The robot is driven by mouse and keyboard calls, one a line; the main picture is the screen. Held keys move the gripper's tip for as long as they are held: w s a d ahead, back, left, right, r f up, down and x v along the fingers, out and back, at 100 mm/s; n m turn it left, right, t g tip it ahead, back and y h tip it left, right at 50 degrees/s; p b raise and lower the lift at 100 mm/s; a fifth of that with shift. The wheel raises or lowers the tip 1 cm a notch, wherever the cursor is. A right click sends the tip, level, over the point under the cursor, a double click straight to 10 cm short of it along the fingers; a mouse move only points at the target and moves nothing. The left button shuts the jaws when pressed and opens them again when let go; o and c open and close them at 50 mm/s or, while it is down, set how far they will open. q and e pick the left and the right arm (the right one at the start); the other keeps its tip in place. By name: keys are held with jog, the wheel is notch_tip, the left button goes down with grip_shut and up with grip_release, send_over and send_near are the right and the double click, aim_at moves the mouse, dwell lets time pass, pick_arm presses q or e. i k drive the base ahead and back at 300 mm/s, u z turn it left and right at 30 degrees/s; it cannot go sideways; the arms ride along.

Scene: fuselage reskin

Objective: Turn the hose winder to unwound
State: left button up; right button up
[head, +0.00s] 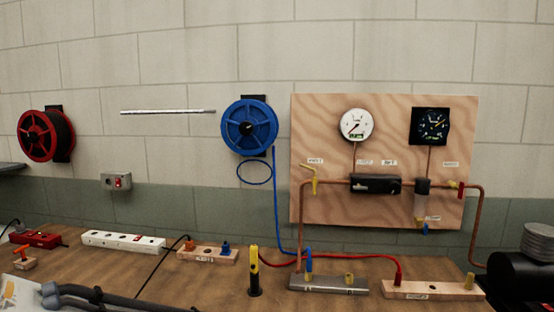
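The blue hose winder (249,126) is a spoked reel on the wall left of the wooden panel. A blue hose (276,205) hangs from its right side down to the table, and a blue loop (254,173) shows just below the reel. The hose runs to a blue fitting (308,260) at the metal block. A second, red winder (39,135) with a dark drum hangs at the far left. Which winder is meant, I cannot tell. How much hose is wound on the blue reel is too small to tell.
The wooden panel (385,120) carries two gauges, copper pipe and valves. On the table are a metal block (329,286), a wooden block (430,290), a yellow-and-black tool (254,270), and a white power strip (122,241). A dark machine (515,280) stands at right.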

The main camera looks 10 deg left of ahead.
aim_at(246, 127)
jog(key=u, duration=0.35)
jog(key=k, duration=0.5)
jog(key=u, duration=1.2)
jog(key=i, duration=0.85)
jog(key=z, duration=0.55)
jog(key=i, duration=0.6)
jog(key=z, duration=0.6)
